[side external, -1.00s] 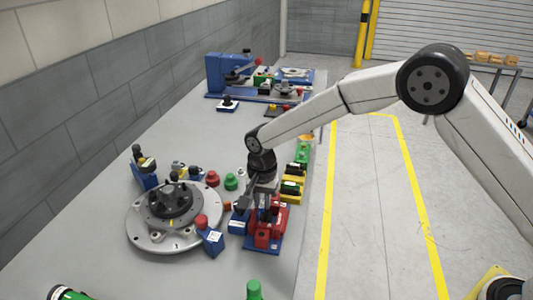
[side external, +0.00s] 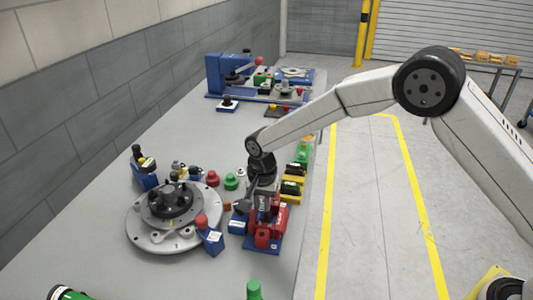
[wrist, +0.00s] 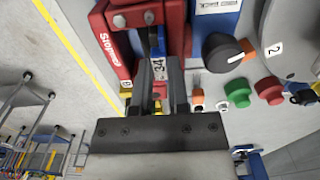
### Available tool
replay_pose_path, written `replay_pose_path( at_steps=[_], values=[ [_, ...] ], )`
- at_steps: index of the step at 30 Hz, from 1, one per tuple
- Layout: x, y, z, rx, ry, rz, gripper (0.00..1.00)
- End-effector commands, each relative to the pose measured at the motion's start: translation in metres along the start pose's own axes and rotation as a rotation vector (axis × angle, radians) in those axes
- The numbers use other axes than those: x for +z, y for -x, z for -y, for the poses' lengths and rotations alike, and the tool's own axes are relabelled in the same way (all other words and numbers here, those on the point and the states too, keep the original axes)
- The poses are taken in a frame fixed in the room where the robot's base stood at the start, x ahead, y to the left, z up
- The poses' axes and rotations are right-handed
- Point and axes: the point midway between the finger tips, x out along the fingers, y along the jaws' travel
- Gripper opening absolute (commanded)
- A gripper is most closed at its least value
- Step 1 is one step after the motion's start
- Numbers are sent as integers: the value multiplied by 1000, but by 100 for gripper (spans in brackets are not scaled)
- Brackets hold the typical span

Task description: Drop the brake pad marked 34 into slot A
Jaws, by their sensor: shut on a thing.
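The brake pad marked 34 (wrist: 159,68) is between the fingers of my gripper (wrist: 159,75) in the wrist view, its number facing the camera. My gripper is shut on it. In the side view my gripper (side external: 264,208) points down at a red fixture (side external: 278,220) on a blue base (side external: 262,246). The fingers hide most of the pad in the side view. I cannot make out a slot marked A, or whether the pad touches the fixture.
A round grey turntable (side external: 150,236) stands left of the fixture. A blue block (side external: 212,241) with a red knob sits at its edge. Green and red knobs (side external: 231,181) stand behind. Yellow holders (side external: 291,189) line the table's right edge. A blue machine (side external: 228,75) is at the back.

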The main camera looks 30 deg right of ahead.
Motion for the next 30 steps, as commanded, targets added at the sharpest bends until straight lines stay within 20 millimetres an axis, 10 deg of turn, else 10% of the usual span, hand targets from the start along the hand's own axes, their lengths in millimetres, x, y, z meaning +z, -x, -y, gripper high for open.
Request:
replay_pose_path(
  at_steps=[30],
  values=[
    [0,-6,0,1,0,0,0]
  ],
)
